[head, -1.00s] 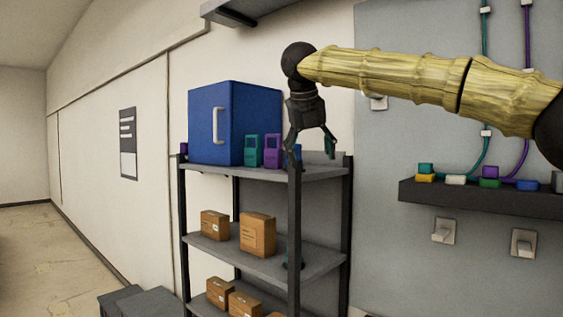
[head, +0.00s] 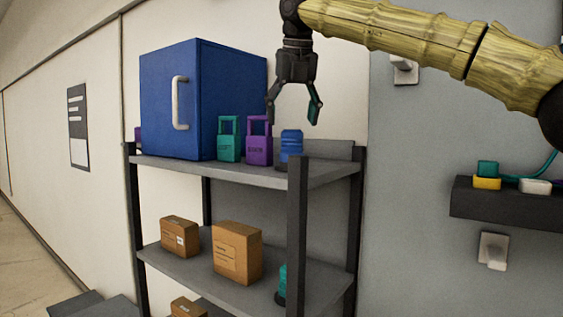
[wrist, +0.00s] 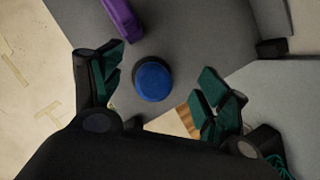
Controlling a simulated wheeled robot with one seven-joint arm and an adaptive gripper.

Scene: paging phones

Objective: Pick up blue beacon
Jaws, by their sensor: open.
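The blue beacon (head: 291,145) stands upright on a dark base near the right end of the shelf's top board. In the wrist view the beacon (wrist: 153,82) is a round blue top, seen from above between and a little beyond the fingers. My gripper (head: 293,116) is open and empty, pointing down just above the beacon, apart from it. Its two green-padded fingers also show in the wrist view (wrist: 158,88), spread to either side.
A purple tagged item (head: 259,146) stands close left of the beacon, with a teal one (head: 229,146) beside it. A large blue box (head: 170,105) fills the left of the top board. A dark shelf post (head: 297,230) rises in front. Cardboard boxes (head: 237,252) sit below.

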